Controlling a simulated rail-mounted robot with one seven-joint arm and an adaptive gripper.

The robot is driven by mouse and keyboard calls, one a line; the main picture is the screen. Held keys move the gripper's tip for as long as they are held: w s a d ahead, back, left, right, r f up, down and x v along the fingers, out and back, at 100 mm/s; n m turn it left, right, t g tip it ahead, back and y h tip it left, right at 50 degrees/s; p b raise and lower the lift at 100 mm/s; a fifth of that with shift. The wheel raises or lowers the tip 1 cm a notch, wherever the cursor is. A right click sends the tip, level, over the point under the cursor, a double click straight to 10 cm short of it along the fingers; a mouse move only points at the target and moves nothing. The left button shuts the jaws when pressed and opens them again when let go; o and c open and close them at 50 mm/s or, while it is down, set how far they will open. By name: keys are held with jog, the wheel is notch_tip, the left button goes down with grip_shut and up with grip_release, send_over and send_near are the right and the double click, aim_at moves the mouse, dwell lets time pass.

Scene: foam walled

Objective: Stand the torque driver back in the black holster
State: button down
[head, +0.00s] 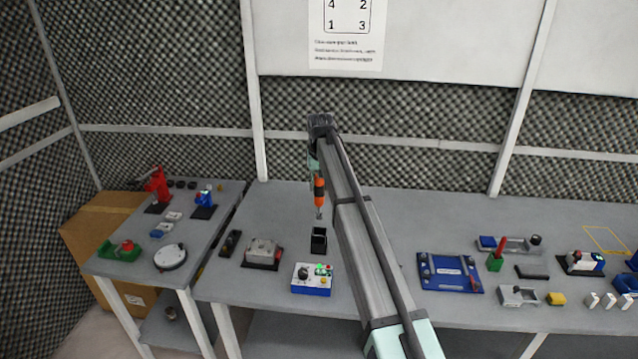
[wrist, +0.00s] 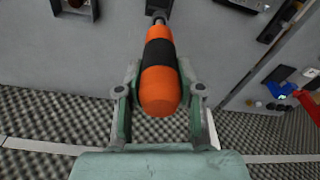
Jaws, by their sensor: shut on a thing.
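The torque driver (head: 319,190) has an orange handle with a black band and a grey metal shaft. My gripper (head: 315,168) is shut on its handle and holds it above the bench, roughly upright with the shaft down. In the wrist view the orange handle (wrist: 159,88) lies between both fingers of my gripper (wrist: 160,98). The black holster (head: 319,241) is a small open-topped box on the bench, below and nearer than the driver tip, which is apart from it.
A control box (head: 311,279) with buttons stands just in front of the holster. A grey fixture (head: 263,252) stands left of it. A blue tray (head: 450,272) lies to the right, past my arm. The foam wall (head: 190,155) rises behind the bench.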

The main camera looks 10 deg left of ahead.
jog(key=b, duration=0.2)
send_over(319, 214)
jog(key=shift+w+f, duration=0.25)
jog(key=shift+f, duration=1.05)
jog(key=shift+w+f, duration=0.2)
jog(key=shift+f, duration=1.1)
jog(key=shift+f+b, duration=1.15)
jog(key=shift+f, duration=3.5)
jog(key=c, duration=0.7)
grip_release()
jog(key=shift+o, duration=0.2)
